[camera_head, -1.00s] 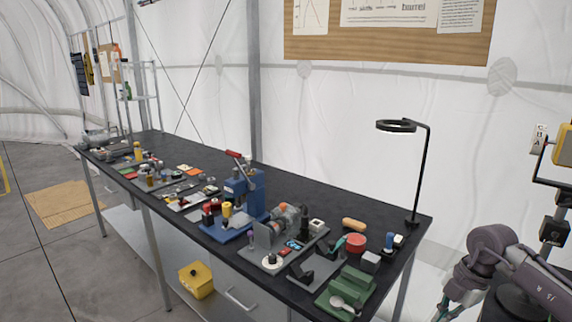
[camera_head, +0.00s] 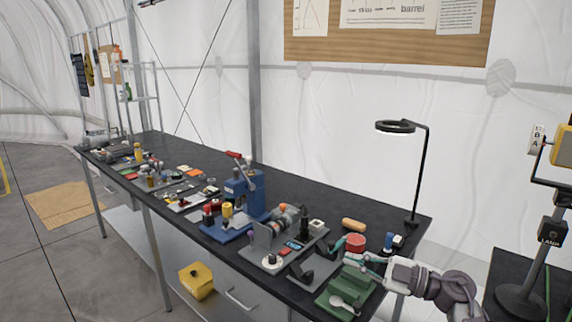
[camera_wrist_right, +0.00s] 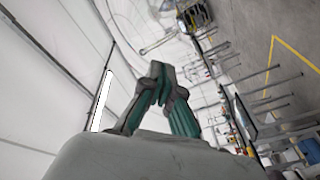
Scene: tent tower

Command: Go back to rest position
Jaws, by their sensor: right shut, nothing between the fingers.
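My right gripper (camera_head: 362,261) shows in the head view at the near right end of the black workbench (camera_head: 330,198), its arm coming in from the right. Its fingers are over the green tray-like block (camera_head: 343,297) and beside a grey block; I cannot tell whether they touch anything. In the right wrist view the green-padded fingers (camera_wrist_right: 160,80) are shut with nothing between them. My left gripper is not in view.
A ring lamp (camera_head: 396,127) stands on the bench's right end. A red round container (camera_head: 355,243), an orange-brown piece (camera_head: 353,224) and a blue press (camera_head: 242,187) are on the bench. A yellow box (camera_head: 197,281) is on the lower shelf. Another lamp stands at far right.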

